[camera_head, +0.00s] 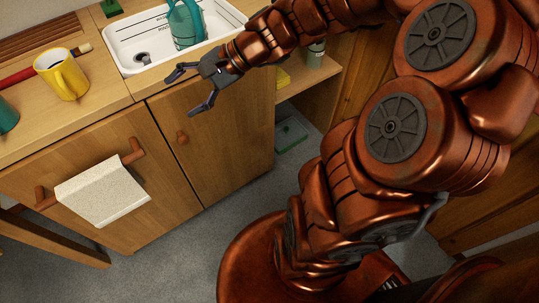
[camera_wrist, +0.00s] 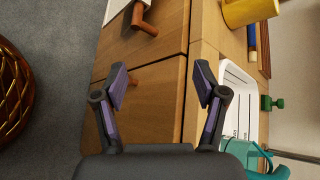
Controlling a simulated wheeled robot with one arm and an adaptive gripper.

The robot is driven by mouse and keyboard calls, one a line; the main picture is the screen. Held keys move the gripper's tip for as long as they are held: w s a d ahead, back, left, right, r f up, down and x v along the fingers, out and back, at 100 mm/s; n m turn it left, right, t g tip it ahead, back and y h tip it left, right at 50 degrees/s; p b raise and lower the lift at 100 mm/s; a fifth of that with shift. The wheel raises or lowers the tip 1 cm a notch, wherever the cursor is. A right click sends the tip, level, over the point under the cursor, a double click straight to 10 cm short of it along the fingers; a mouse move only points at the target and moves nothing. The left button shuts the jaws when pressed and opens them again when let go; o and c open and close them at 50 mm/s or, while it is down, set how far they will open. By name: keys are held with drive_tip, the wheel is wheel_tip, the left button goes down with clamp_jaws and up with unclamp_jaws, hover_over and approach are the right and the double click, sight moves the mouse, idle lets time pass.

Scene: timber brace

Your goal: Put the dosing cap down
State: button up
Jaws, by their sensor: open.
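My gripper (camera_head: 187,90) is open and empty in front of the wooden cabinet, near the counter's front edge by the sink. In the wrist view my gripper (camera_wrist: 160,80) has its fingers spread, with only cabinet front between them. I cannot pick out a dosing cap for certain. A small dark green object (camera_head: 111,7) stands on the counter behind the sink's left end, apart from my gripper. It also shows at the right of the wrist view (camera_wrist: 272,103). I cannot tell whether it is the cap.
A white sink (camera_head: 125,48) holds a teal watering can (camera_head: 186,26). A yellow mug (camera_head: 62,75) and a red-handled brush (camera_head: 30,74) are on the counter at left. A towel (camera_head: 102,192) hangs on the cabinet handle. A bottle (camera_head: 316,53) stands on the shelf at right.

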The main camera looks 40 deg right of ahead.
drive_tip(key=s+a+f+n+g+h, duration=0.2)
drive_tip(key=s+f+n+g, duration=0.15)
drive_tip(key=s, duration=0.25)
drive_tip(key=s+a+f+n+g+h, duration=0.2)
drive_tip(key=s+n, duration=0.2)
drive_tip(key=s, duration=0.3)
drive_tip(key=s+d+f+n+g+h, duration=0.1)
drive_tip(key=s+d+n+g+h, duration=0.1)
drive_tip(key=s+d+n+h, duration=0.3)
drive_tip(key=s+d+h, duration=0.1)
drive_tip(key=s+d, duration=0.2)
drive_tip(key=s, duration=0.2)
drive_tip(key=shift+d+f+h, duration=0.25)
drive_tip(key=shift+f+h, duration=0.05)
drive_tip(key=shift+f, duration=0.05)
drive_tip(key=s+p+v, duration=0.2)
drive_tip(key=p+v, duration=1)
drive_tip(key=v, duration=0.1)
drive_tip(key=s+r+p+v, duration=0.1)
drive_tip(key=s+p+v, duration=0.2)
drive_tip(key=p+v, duration=0.9)
drive_tip(key=shift+s+r+t+p, duration=0.35)
drive_tip(key=shift+s+r+p, duration=0.1)
drive_tip(key=shift+s+r, duration=0.1)
drive_tip(key=shift+f, duration=0.1)
